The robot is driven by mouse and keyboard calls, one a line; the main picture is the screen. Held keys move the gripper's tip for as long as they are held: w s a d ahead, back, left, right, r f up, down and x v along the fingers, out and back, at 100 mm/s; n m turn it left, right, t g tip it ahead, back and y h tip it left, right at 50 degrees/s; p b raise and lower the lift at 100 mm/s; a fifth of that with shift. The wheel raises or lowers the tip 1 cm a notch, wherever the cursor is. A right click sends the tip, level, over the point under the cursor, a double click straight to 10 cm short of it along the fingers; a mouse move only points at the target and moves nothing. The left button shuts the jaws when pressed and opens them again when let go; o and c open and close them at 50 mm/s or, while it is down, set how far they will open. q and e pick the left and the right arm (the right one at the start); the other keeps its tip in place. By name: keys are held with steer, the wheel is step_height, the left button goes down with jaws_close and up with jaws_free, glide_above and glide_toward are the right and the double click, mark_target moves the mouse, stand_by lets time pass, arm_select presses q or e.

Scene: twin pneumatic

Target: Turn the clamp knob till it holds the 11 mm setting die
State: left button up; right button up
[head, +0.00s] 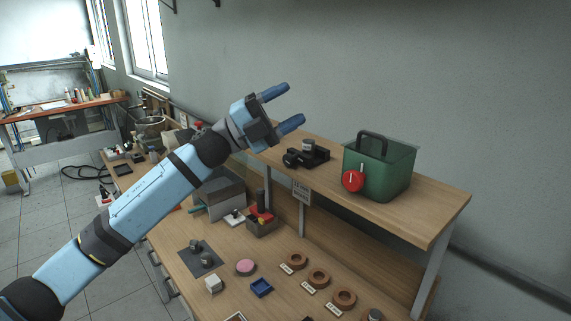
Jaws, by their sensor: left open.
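A small black clamp (318,155) stands on the raised wooden shelf. A dark round knob (291,157) shows at its left end. A small grey cylinder, which looks like the setting die (309,145), sits at the clamp; I cannot tell whether it is gripped. My left gripper (294,105) is open and empty, with its two blue fingers pointing right. In the picture it is above and left of the clamp, apart from it. My right gripper is not in view.
A green bin (404,177) with a black handle and a red round piece (353,180) stands right of the clamp. A small sign (301,192) hangs at the shelf's front.

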arm_select(q)
steer(key=d+f+m+g+y+b, duration=0.1)
steer(key=d+m+g+y, duration=0.35)
steer(key=m, duration=0.45)
steer(key=m+t+y+b, duration=0.2)
steer(key=t+y, duration=0.1)
steer(key=y, duration=1.3)
glide_toward(287, 155)
steer(key=shift+h, duration=0.35)
steer(key=x, duration=0.3)
steer(key=p+x, duration=0.1)
steer(key=x, duration=0.3)
steer(key=p+x, duration=0.1)
steer(key=x, duration=0.2)
steer(key=shift+a+f, duration=0.25)
steer(key=shift+a, duration=0.05)
